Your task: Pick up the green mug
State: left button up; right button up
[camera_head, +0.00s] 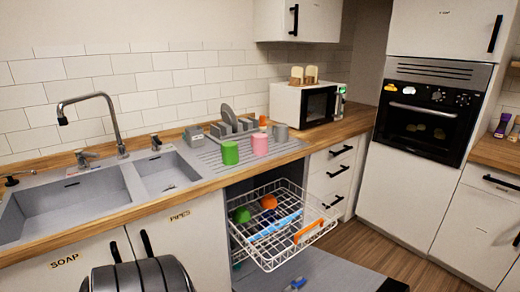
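The green mug (230,153) stands upright on the grey draining board (205,150) to the right of the sink. A pink mug (260,144) stands close to its right, and a grey mug (280,132) is further right. Another green item (241,215), perhaps a cup or bowl, lies in the pulled-out dishwasher rack; its exact shape is unclear. Neither of my grippers can be made out. Dark parts at the bottom edge, left and right of centre, may be mine, but no fingertips show.
The white wire rack (268,264) juts out over the lowered dishwasher door (335,272) below the mugs. It holds an orange item (269,202). A dish stand with plates (230,122) is behind the mugs. A tap (113,120) rises left; a microwave (305,103) stands right.

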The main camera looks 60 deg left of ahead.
aim_at(230, 153)
jog(key=u, duration=0.35)
jog(key=i, duration=0.6)
jog(key=u, duration=0.65)
